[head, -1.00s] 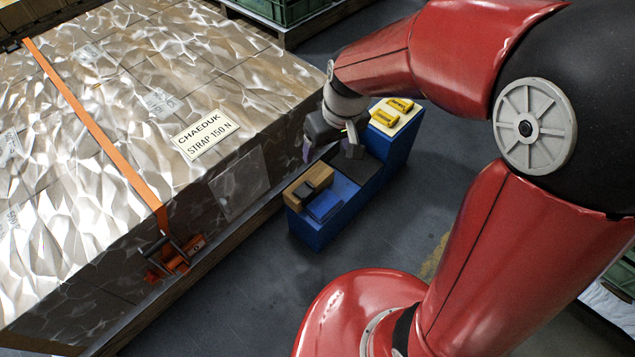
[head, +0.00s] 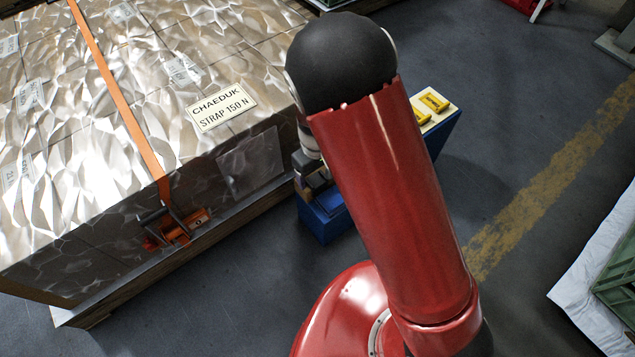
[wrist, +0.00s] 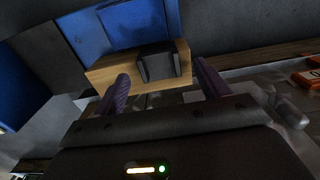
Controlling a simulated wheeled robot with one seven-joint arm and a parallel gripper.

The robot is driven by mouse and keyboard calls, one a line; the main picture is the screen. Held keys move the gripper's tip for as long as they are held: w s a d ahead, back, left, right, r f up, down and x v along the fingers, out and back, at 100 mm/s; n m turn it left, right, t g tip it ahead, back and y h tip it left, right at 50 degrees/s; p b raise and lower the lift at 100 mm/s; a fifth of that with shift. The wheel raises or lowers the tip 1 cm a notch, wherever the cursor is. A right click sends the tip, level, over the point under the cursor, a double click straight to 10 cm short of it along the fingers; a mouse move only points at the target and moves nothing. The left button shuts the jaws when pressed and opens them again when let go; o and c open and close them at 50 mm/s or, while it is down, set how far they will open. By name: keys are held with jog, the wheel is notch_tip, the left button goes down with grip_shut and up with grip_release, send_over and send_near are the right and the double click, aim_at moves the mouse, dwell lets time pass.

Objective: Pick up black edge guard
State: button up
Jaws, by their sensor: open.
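The black edge guard (wrist: 158,65) sits on a wooden block (wrist: 101,76) in the wrist view. My gripper (wrist: 161,76) is open, with one purple-grey finger on each side of the guard as seen by the wrist camera. The fingers look nearer to the camera than the guard, and I see no contact. The block stands on a blue stand (wrist: 115,28). In the head view the blue stand (head: 328,224) is partly covered by my arm, and the guard cannot be made out clearly.
A large foil-wrapped crate (head: 130,95) with an orange strap (head: 120,100) and ratchet (head: 178,228) stands close to the left of the stand. Yellow pieces (head: 433,101) lie on the stand's far end.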

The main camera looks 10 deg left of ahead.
jog(key=shift+f, duration=0.95)
jog(key=shift+c, duration=0.3)
jog(key=c, duration=1.1)
jog(key=shift+r, duration=0.1)
